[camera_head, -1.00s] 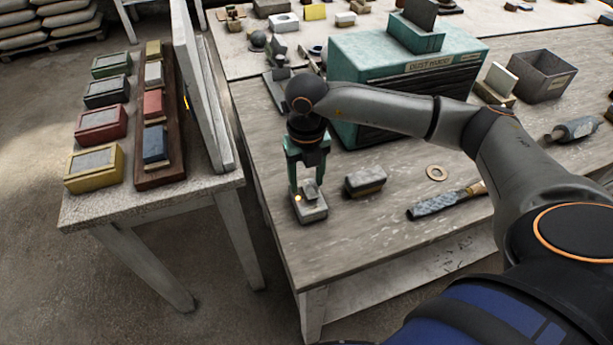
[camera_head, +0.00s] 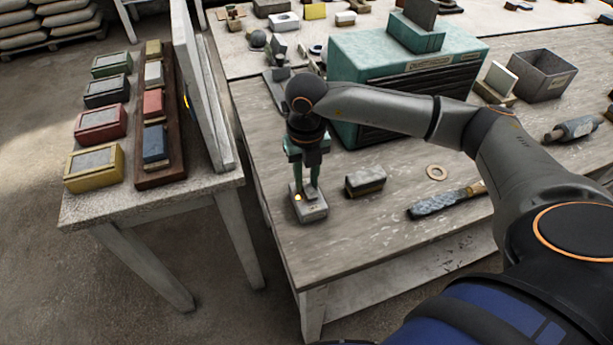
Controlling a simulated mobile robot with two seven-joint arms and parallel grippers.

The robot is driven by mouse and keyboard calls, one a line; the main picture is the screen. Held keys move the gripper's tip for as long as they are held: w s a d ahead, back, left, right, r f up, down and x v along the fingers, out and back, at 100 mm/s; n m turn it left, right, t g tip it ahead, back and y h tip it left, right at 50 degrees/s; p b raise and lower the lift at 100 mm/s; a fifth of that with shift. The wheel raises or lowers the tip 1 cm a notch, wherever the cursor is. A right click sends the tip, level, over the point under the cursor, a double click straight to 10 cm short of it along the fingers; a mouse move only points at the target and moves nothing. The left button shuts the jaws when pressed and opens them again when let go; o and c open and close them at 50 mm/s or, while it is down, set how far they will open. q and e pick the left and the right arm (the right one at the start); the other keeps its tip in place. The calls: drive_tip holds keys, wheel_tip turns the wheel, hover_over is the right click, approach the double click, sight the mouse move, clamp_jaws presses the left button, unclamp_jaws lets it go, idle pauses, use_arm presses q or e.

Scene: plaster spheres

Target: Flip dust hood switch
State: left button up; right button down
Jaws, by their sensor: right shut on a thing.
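A small pale switch box (camera_head: 314,212) with a lit amber lamp on its left side sits near the front left corner of the wooden workbench. My right gripper (camera_head: 307,190) points straight down over it, its green fingers shut on the switch's small upright lever, which they mostly hide. The teal dust hood (camera_head: 355,75) with a label and dark slats stands behind, under my right forearm. My left gripper is not in view.
A grey-brown block (camera_head: 365,181) lies close right of the switch box. A side table (camera_head: 205,193) with coloured boxes stands left, across a gap.

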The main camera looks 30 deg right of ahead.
drive_tip(key=shift+f+t+b, duration=0.1)
drive_tip(key=shift+t+b, duration=0.2)
drive_tip(key=shift+b, duration=0.2)
drive_tip(key=t+b, duration=0.1)
drive_tip(key=b, duration=0.1)
drive_tip(key=s+t+b, duration=0.1)
drive_tip(key=t+b, duration=0.1)
drive_tip(key=b, duration=0.1)
drive_tip(key=shift+a+h+b, duration=0.1)
drive_tip(key=shift+h+b, duration=0.2)
drive_tip(key=shift+h, duration=0.1)
drive_tip(key=shift+r+t+b, duration=0.25)
drive_tip(key=shift+t+b, duration=0.05)
drive_tip(key=shift+b, duration=0.2)
drive_tip(key=shift+r, duration=0.15)
drive_tip(key=c, duration=0.9)
unclamp_jaws()
drive_tip(key=shift+c, duration=0.2)
drive_tip(key=shift+o, duration=1.3)
